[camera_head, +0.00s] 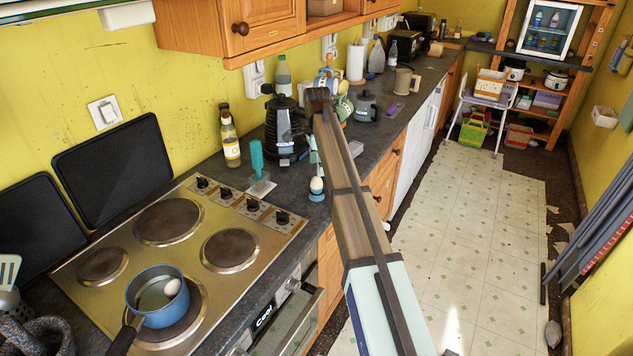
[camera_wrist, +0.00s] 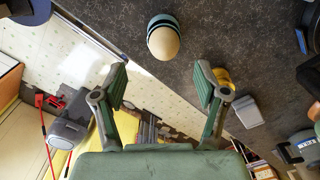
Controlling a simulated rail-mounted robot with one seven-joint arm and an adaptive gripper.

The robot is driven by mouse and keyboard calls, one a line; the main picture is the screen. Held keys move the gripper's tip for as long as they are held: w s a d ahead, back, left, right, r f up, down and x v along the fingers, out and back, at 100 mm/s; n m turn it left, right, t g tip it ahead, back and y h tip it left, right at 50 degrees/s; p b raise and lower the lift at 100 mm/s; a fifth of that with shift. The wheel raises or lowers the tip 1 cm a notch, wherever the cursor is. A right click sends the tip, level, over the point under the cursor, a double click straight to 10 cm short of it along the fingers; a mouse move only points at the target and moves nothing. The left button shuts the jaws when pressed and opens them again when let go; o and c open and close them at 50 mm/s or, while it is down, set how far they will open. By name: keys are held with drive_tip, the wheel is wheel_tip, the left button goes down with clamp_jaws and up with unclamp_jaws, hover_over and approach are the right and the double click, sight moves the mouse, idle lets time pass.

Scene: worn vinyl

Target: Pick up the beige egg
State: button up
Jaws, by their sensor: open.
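A beige egg (camera_head: 316,184) sits upright in a small blue-striped cup (camera_head: 316,196) on the dark counter, just right of the stove. In the wrist view the egg (camera_wrist: 163,43) is beyond my fingertips, near the top middle, with the striped cup (camera_wrist: 163,21) around its far end. My gripper (camera_wrist: 160,84) is open, with nothing between its fingers; the egg lies roughly in line with the gap. Another pale egg (camera_head: 172,287) lies in a blue pot (camera_head: 158,312) on the stove.
A teal-handled brush (camera_head: 257,162), a sauce bottle (camera_head: 230,140) and a black kettle (camera_head: 285,128) stand near the egg.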

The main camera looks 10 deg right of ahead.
sight(317, 179)
drive_tip(key=shift+w+f+p, duration=0.15)
drive_tip(key=shift+f+p, duration=0.5)
drive_tip(key=shift+f, duration=1)
drive_tip(key=shift+w+f+p, duration=0.15)
drive_tip(key=shift+f+p, duration=0.5)
drive_tip(key=shift+f, duration=1)
drive_tip(key=c, duration=1.2)
